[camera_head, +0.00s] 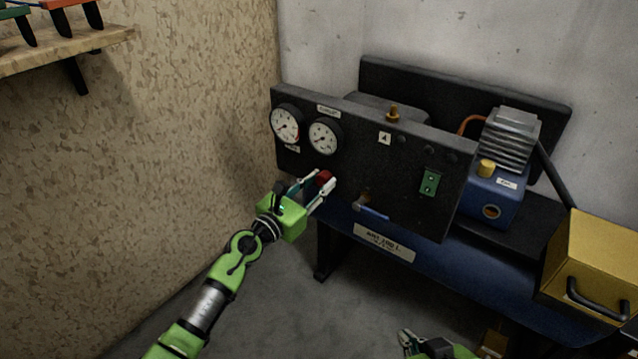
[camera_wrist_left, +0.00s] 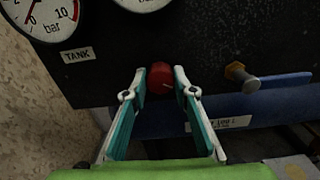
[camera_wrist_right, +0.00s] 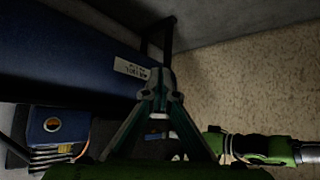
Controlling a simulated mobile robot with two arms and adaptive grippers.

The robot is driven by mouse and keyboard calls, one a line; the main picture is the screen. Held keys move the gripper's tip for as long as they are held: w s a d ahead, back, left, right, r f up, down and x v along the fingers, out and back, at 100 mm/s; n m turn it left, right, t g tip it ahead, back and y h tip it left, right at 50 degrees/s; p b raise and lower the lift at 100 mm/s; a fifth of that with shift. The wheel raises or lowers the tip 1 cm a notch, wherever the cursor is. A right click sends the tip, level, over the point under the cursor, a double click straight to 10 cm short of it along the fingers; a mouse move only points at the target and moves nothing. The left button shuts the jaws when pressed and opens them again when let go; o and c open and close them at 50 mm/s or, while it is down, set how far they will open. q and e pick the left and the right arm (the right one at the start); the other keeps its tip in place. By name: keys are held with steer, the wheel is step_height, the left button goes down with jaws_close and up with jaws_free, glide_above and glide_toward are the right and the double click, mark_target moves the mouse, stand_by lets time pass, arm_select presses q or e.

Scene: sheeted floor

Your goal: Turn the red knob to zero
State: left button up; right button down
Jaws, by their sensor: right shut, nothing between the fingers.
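The red knob (camera_head: 324,177) sits on the lower left of the black panel (camera_head: 350,170), below two round gauges. My left gripper (camera_head: 315,184) is at the knob, its fingers apart on either side of it. In the left wrist view the red knob (camera_wrist_left: 160,78) shows between the two fingertips (camera_wrist_left: 160,82), with visible gaps, so I cannot see firm contact. My right gripper (camera_head: 406,340) is low at the bottom edge of the head view, away from the panel. In the right wrist view its fingertips (camera_wrist_right: 160,88) meet with nothing between them.
Two gauges (camera_head: 286,124) (camera_head: 323,136) are above the knob. A brass fitting with a blue-handled lever (camera_head: 371,212) and a green switch (camera_head: 430,182) are to its right. A blue compressor (camera_head: 495,195) and a yellow box (camera_head: 590,260) stand further right. A speckled wall (camera_head: 150,150) is at left.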

steer(key=shift+s, duration=0.1)
